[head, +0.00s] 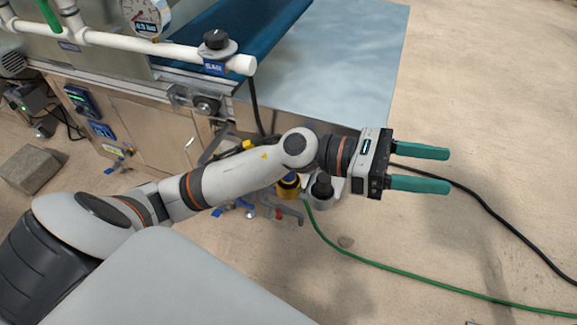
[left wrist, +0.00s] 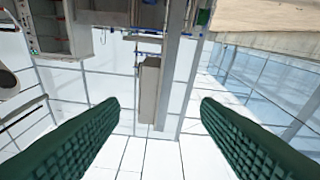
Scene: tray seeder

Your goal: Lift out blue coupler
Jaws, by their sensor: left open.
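My left gripper (head: 448,169) reaches across from the left in the head view, its two teal fingers apart with nothing between them. In the left wrist view its fingers (left wrist: 160,105) are also spread and empty. Small blue parts (head: 250,212) sit low by the machine's corner, partly behind my left arm; I cannot tell whether one is the blue coupler. A yellow-and-dark fitting (head: 288,186) and a grey fitting with a dark top (head: 321,187) stand close by, left of the gripper. No coupler shows in the left wrist view. My right gripper is not in view.
The seeder machine (head: 150,130) with a blue belt (head: 255,35) and white pipe (head: 150,50) fills the upper left. A green hose (head: 380,266) and a black cable (head: 500,225) cross the sandy floor. A grey block (head: 30,168) lies left. Floor at right is mostly clear.

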